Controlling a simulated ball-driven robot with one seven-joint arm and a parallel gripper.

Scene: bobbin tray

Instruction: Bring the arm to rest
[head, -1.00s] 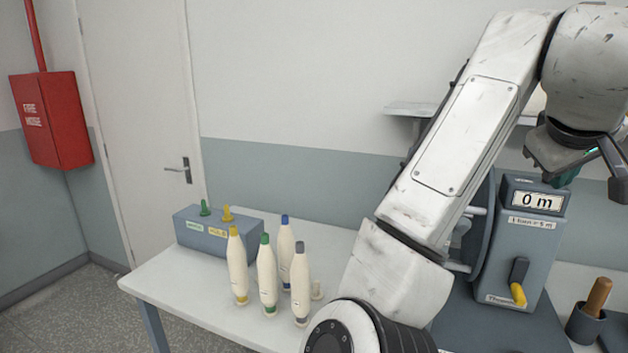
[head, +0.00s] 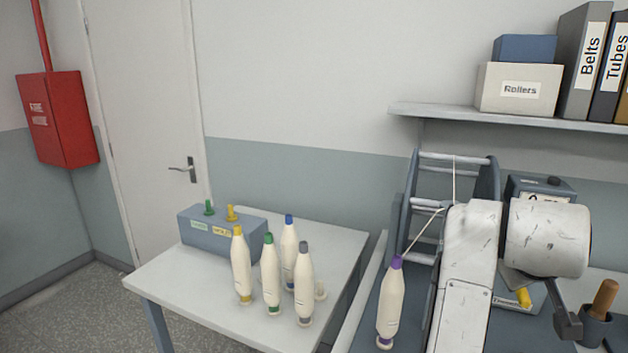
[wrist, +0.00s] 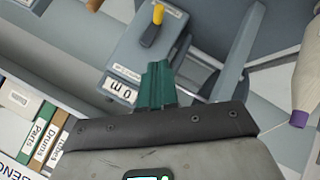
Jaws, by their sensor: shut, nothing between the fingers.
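My arm stands folded at the right of the head view, in front of the winding machine. My gripper shows in the wrist view as green fingers (wrist: 156,85) closed together with nothing between them. In the head view the fingers are hidden behind my arm. The fingers appear in front of the grey counter box (wrist: 150,45), which reads "0 m" and has a yellow-handled crank. I cannot tell how far apart they are.
Several bobbins, including a yellow-tipped one (head: 241,268), stand on the left table (head: 170,290). A purple-tipped bobbin (head: 390,310) stands close beside my arm, thread running to the reel frame (head: 408,190). A shelf (head: 480,117) holds boxes and binders. A wooden-handled tool (head: 605,298) stands at right.

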